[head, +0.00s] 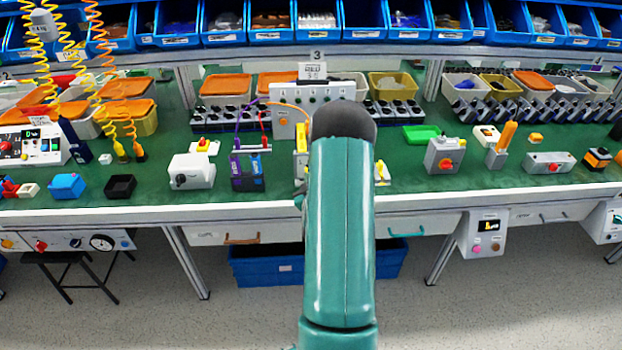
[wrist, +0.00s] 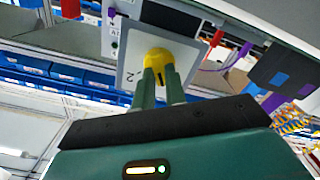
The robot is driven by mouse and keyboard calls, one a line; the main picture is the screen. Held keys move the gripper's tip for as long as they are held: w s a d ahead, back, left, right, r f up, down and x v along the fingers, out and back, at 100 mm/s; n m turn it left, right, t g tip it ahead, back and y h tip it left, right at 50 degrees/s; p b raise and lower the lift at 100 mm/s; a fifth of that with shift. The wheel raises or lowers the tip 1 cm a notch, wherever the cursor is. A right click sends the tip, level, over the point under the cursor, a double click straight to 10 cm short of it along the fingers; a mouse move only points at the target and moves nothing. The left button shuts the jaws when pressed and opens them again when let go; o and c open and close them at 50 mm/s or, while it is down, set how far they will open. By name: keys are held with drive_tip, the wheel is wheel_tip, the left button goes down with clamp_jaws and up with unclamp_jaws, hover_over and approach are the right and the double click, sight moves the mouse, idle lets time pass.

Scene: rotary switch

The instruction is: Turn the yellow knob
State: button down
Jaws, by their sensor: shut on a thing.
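The yellow knob (wrist: 158,58) sits on a pale grey switch plate with a dark mark on its face, in the wrist view. My gripper (wrist: 160,72) is shut on the knob, with its two green fingers on either side of it. The plate (wrist: 131,60) appears tilted in this view, and a "2" shows at its left edge. In the head view my green arm (head: 341,220) reaches over the bench and hides my gripper and most of the switch.
The green bench top (head: 400,160) carries a grey box with a red-orange knob (head: 445,156) to the right and a white box (head: 191,171) to the left. A dark box with purple parts (head: 246,172) stands close left of my arm. Blue bins (head: 410,20) line the back.

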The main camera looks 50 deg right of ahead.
drive_tip(key=m, duration=0.7)
drive_tip(key=shift+s+d, duration=0.1)
drive_tip(key=m, duration=0.4)
drive_tip(key=shift+s, duration=0.1)
drive_tip(key=shift+d+m, duration=0.1)
drive_tip(key=shift+m, duration=1.8)
drive_tip(key=c, duration=1.4)
unclamp_jaws()
drive_tip(key=shift+c, duration=0.2)
drive_tip(key=shift+s, duration=0.1)
drive_tip(key=v, duration=1.3)
drive_tip(key=shift+s+a, duration=0.25)
drive_tip(key=shift+a, duration=0.05)
